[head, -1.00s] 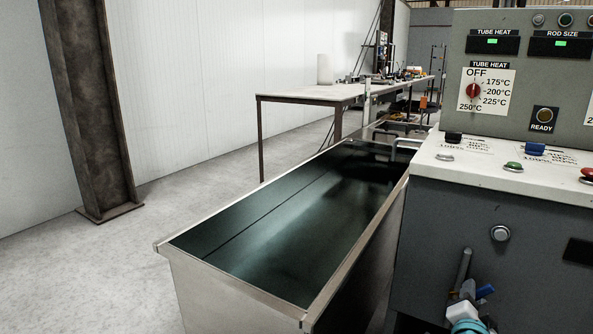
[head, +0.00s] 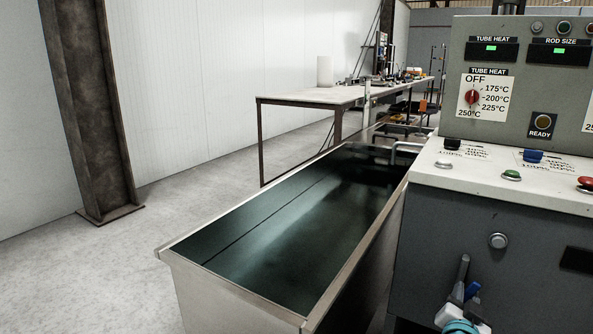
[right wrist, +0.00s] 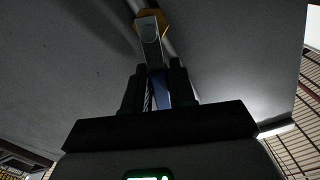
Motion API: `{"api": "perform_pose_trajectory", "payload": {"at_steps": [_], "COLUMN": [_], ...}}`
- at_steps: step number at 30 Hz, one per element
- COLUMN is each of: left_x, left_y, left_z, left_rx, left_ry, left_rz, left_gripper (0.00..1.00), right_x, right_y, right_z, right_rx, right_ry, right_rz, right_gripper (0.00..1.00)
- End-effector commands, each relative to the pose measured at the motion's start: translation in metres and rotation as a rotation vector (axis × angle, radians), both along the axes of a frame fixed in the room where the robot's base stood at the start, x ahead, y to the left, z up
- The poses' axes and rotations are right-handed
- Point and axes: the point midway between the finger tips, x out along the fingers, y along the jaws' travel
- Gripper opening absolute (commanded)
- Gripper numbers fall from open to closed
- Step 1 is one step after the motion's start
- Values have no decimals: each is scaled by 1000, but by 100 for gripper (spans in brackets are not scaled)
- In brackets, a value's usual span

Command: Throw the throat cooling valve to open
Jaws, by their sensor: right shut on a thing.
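The valve has a blue lever handle (head: 472,291) low on the front of the grey machine, beside a grey pipe (head: 462,272). My right gripper (right wrist: 157,75) is shut on the blue handle (right wrist: 159,90), which shows between its two dark fingers in the right wrist view. There the handle runs up to a grey hub and a brass-coloured nut (right wrist: 152,20) on the pipe. In the head view, white and teal parts of my right arm cover the area below the handle, so the valve body is mostly hidden. My left gripper is not in view.
The grey machine (head: 440,240) with dials and buttons fills the right side. A long metal trough (head: 235,292) of dark water stands to its left. A workbench (head: 310,96) is behind, and a rusty column (head: 90,110) stands at left. The floor at left is clear.

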Motion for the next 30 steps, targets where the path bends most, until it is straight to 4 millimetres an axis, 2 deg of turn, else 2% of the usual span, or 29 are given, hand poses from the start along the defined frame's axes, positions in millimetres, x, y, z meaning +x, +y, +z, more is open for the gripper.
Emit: {"api": "perform_pose_trajectory", "payload": {"at_steps": [5,13,21,26,27,29,30], "left_x": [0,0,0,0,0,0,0], "left_y": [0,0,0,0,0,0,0], "left_z": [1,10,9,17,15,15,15], "left_rx": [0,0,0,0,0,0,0], "left_ry": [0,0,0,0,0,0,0], "left_rz": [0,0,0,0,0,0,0], "left_gripper": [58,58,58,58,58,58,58], "right_x": [0,4,5,8,7,7,7], "right_y": [0,6,7,12,12,12,12], "right_z": [2,4,4,6,4,4,4], "right_rx": [-5,-144,-153,-251,-253,-252,-250], "right_ry": [-1,84,89,149,149,148,148], "right_rz": [-1,-2,-2,-1,-2,-2,-2], "right_gripper": [0,0,0,0,35,54,55]}}
